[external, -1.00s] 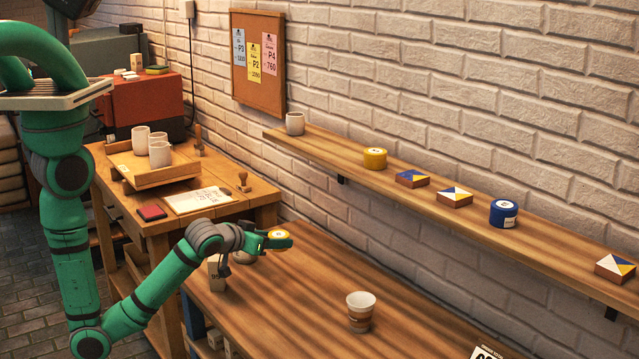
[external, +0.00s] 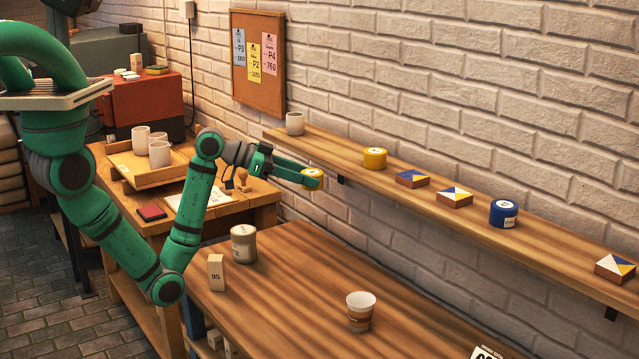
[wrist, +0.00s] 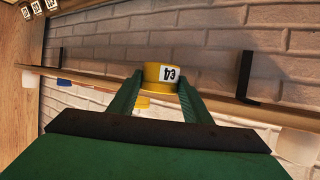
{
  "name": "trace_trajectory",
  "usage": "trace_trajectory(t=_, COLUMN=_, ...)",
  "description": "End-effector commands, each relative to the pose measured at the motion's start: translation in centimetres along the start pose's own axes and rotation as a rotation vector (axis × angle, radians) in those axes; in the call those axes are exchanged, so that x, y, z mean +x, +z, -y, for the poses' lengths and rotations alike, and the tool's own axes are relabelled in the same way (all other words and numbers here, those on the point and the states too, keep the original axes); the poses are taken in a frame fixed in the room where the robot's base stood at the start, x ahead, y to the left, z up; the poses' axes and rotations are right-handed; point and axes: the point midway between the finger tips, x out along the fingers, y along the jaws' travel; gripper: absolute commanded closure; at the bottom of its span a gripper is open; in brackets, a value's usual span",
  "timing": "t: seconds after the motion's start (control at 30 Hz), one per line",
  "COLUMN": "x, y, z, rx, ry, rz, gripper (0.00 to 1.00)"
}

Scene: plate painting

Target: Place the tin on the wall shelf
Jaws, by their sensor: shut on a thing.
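My gripper (external: 311,178) is shut on a yellow tin (external: 312,172) with a white label on top. It holds the tin in the air in front of the wall shelf (external: 345,160), just below the shelf's left part. In the wrist view the tin (wrist: 160,74) sits between the two green fingers, with "64" or similar on its label, upside down in the picture. On the shelf stand a pale cup (external: 295,123), another yellow tin (external: 374,158), several tile boxes (external: 455,197) and a blue tin (external: 503,213).
Bare shelf lies between the pale cup and the yellow tin, and right of the blue tin. A black bracket (wrist: 247,80) hangs beneath the shelf.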

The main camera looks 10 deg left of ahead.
Motion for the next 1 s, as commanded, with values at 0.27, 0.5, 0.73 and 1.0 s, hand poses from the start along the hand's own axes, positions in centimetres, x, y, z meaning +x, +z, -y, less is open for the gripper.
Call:
trace_trajectory(t=0.27, x=-1.5, y=-4.9, z=-0.8, rx=0.057, ry=0.112, rz=-0.001, gripper=0.81)
trace_trajectory(t=0.5, x=-3.0, y=-9.0, z=-0.6, rx=0.089, ry=0.187, rz=0.002, gripper=0.81)
trace_trajectory(t=0.73, x=-6.0, y=-13.5, z=0.4, rx=0.115, ry=0.245, rz=0.003, gripper=0.81)
trace_trajectory(t=1.0, x=-9.8, y=-16.5, z=1.2, rx=0.117, ry=0.262, rz=0.004, gripper=0.81)
